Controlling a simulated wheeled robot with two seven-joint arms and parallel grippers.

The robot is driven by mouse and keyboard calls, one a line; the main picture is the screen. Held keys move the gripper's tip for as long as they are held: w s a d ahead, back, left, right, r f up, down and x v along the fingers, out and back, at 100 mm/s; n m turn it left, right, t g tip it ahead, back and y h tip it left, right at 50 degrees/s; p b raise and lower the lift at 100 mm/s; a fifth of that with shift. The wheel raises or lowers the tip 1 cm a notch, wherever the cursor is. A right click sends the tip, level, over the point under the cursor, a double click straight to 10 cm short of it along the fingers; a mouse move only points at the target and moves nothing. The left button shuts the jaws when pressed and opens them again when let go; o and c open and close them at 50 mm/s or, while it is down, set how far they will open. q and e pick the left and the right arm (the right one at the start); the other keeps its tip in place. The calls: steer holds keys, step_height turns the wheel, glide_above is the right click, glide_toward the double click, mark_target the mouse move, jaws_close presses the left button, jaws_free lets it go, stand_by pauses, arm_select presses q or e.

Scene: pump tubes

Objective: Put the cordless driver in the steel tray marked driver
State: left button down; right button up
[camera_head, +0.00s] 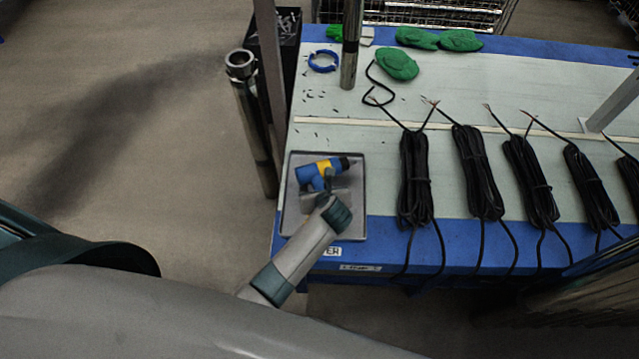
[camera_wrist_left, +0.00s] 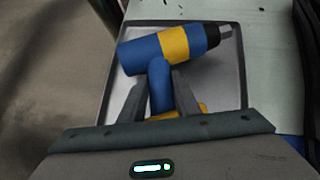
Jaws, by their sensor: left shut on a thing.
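The cordless driver (camera_head: 321,170) is blue and yellow with a black nose. In the head view it shows over the steel tray (camera_head: 290,222) at the table's front left corner. My left gripper (camera_head: 328,183) reaches in from the front and is shut on the driver. In the left wrist view the driver (camera_wrist_left: 165,48) lies across the picture with its nose to the right, and the gripper's fingers (camera_wrist_left: 160,95) are on either side of its blue handle. The tray (camera_wrist_left: 228,80) is behind it. I cannot tell whether the driver touches the tray floor. My right gripper is not in view.
Bundles of black cable (camera_head: 415,180) lie in a row to the right of the tray. A blue ring (camera_head: 323,61) and green gloves (camera_head: 397,64) are toward the back. A metal post (camera_head: 271,80) and tubes (camera_head: 250,110) stand at the table's left edge.

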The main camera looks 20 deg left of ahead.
arm_select(q)
steer(key=shift+w+f, duration=0.1)
steer(key=shift+f, duration=0.45)
steer(key=c, duration=1.3)
jaws_free()
steer(key=shift+f, duration=0.15)
steer(key=shift+c, duration=0.2)
steer(key=shift+s, duration=0.2)
steer(key=v, duration=1.2)
